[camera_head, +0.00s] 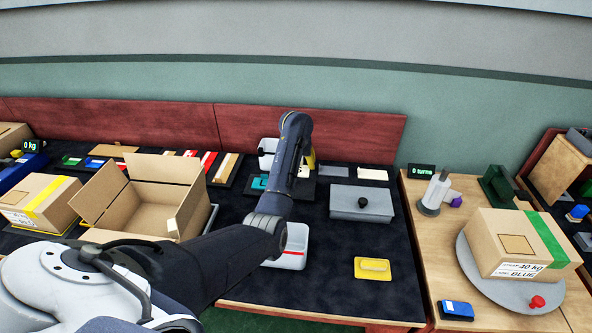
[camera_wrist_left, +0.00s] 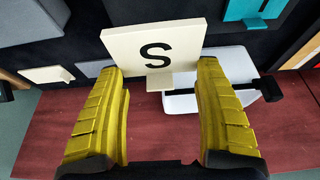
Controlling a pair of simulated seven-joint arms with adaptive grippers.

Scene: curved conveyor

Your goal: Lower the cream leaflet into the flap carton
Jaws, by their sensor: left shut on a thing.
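The cream leaflet (camera_wrist_left: 130,48), a flat card with a black S, stands between the yellow fingertips in the left wrist view. In the head view, my left gripper (camera_head: 309,160) is at the back of the dark table, mostly hidden behind my own arm, and the leaflet cannot be made out there. The flap carton (camera_head: 138,222) stands open with its flaps raised, to the left of my arm and well apart from the gripper. Its inside floor is only partly visible. My right gripper is not in view.
A white holder (camera_wrist_left: 182,101) is close behind the leaflet. A taped carton (camera_head: 38,204) stands left of the flap carton. A red wall (camera_head: 360,135) backs the table.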

